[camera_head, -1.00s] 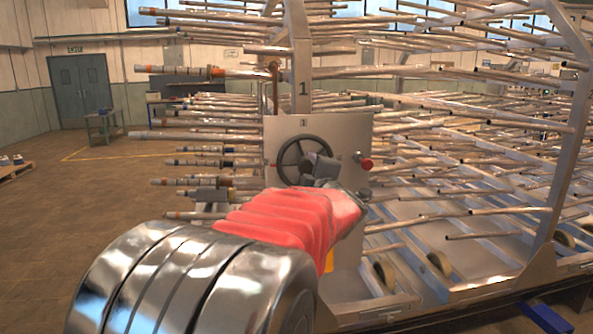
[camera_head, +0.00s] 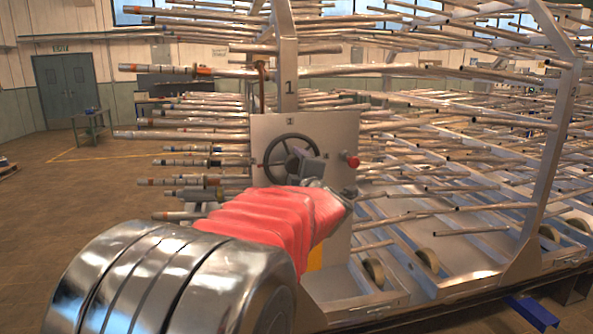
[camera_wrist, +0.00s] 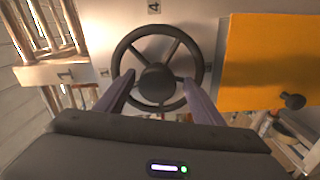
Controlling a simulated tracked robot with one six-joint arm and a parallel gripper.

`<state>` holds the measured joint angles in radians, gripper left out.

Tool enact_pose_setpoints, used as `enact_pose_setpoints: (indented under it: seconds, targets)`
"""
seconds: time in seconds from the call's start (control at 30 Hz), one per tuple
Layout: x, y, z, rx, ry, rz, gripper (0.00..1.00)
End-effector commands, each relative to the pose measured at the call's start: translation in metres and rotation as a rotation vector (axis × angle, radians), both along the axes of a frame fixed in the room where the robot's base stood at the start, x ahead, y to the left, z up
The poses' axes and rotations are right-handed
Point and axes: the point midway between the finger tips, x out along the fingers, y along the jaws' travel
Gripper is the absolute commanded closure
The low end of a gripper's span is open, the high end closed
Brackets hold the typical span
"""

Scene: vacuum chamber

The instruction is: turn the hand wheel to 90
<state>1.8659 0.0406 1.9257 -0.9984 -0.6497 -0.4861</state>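The dark hand wheel (camera_wrist: 121,50) has a round rim, spokes and a thick central hub. It faces my wrist camera on a pale panel. In the head view the hand wheel (camera_head: 268,150) shows on the panel's upper part, its lower right covered by my gripper (camera_head: 311,170). In the wrist view my gripper (camera_wrist: 158,78) is open, with one finger on each side of the hub. The fingers overlap the lower part of the rim in the picture. I cannot tell whether they touch the wheel.
A red button (camera_head: 352,161) sits right of the wheel on the panel. An orange box or door (camera_wrist: 275,60) with a dark knob (camera_wrist: 292,101) is close on the right in the wrist view. Metal pipes (camera_head: 185,135) jut out left of the panel. Open floor (camera_head: 60,210) lies left.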

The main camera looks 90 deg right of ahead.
Motion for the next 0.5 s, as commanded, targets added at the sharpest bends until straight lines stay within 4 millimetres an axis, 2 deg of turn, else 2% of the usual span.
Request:
enact_pose_setpoints:
  seconds: [0.27,0.5]
  targets:
    - [-0.001,0.002,0.002,-0.003,-0.001,-0.002,0.38]
    - [-0.006,0.02,0.003,-0.005,0.0,-0.003,0.38]
